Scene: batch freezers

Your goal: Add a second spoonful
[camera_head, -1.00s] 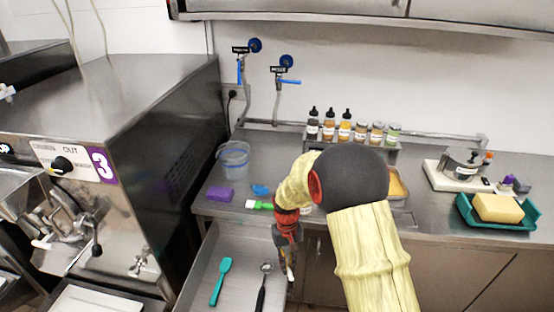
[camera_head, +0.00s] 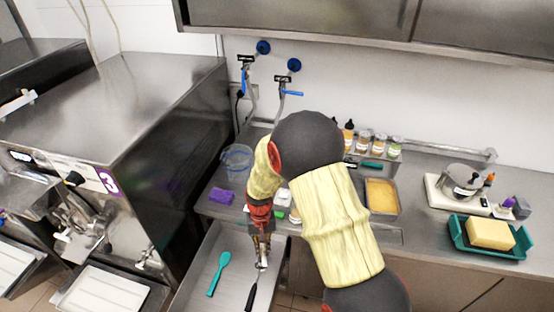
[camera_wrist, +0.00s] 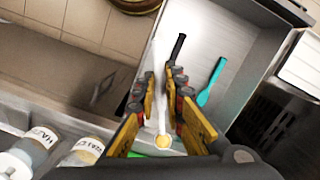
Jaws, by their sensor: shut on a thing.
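My gripper (camera_head: 262,262) points down over the open metal drawer (camera_head: 218,238). In the wrist view its two fingers (camera_wrist: 162,82) are shut on a thin pale spoon (camera_wrist: 161,118). The spoon's round yellowish end (camera_wrist: 163,142) lies toward the palm; I cannot tell whether that colour is powder in its bowl. A black-handled utensil (camera_head: 251,296) lies in the drawer below the gripper, its other end hidden by it; its handle also shows in the wrist view (camera_wrist: 178,47). Labelled jars (camera_head: 380,144) stand at the back of the counter, partly behind my arm.
A teal spatula (camera_head: 218,272) lies in the drawer. A purple sponge (camera_head: 221,196) and a clear bucket (camera_head: 238,157) stand on the counter. A pan of yellow stuff (camera_head: 382,196), a pot (camera_head: 460,182) and a teal tray (camera_head: 462,236) are at right. The freezer (camera_head: 150,130) bounds the left.

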